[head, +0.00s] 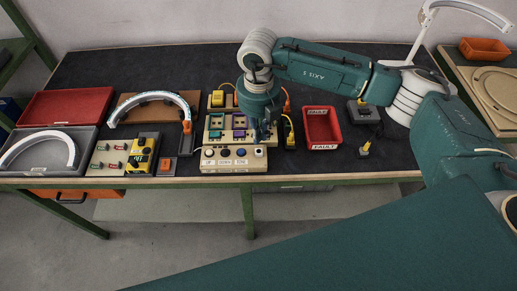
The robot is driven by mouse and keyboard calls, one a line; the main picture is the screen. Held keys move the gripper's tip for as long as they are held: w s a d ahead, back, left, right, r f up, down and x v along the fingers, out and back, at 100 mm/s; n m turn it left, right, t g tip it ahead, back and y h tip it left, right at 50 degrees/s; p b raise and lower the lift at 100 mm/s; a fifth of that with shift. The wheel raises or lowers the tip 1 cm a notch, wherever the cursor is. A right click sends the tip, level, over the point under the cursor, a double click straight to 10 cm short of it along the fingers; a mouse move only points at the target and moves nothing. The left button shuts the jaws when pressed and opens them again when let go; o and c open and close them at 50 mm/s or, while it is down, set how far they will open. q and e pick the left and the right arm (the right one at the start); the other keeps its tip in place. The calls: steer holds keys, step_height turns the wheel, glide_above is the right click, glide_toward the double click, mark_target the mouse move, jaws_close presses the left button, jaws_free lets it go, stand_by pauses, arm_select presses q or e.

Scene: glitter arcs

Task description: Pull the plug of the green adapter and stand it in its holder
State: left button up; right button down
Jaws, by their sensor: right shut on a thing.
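My right gripper (261,137) points down over the right side of a cream test board (212,165) on the dark bench. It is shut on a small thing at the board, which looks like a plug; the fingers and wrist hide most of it. The board bears several small coloured adapters in frames, among them purple and green ones (239,134). I cannot tell from here whether the plug is still seated. The holder cannot be made out for certain. My left gripper is not in view.
A red fault bin (322,127) stands right of the board, with a dark box (362,112) and cabled yellow plug (364,151) beyond. A yellow meter (142,155), an arc on a brown board (127,103) and a red-lidded case (66,107) lie left.

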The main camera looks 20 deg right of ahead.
steer(key=shift+f+b, duration=1.3)
steer(key=shift+f, duration=0.5)
steer(key=shift+w+d+b, duration=0.85)
steer(key=shift+w+d, duration=0.65)
steer(key=shift+d, duration=0.75)
steer(key=shift+w+d+b, duration=0.85)
steer(key=shift+w+d, duration=0.6)
steer(key=shift+d, duration=0.85)
steer(key=shift+w+d+b, duration=0.85)
steer(key=shift+w+d, duration=0.65)
steer(key=shift+d, duration=0.75)
steer(key=shift+f, duration=0.15)
steer(key=shift+f+b, duration=0.75)
steer(key=shift+f, duration=0.2)
steer(key=shift+f+b, duration=0.35)
steer(key=shift+f, duration=0.65)
steer(key=c, duration=1.7)
jaws_free()
steer(key=shift+c, duration=0.2)
steer(key=shift+r, duration=0.1)
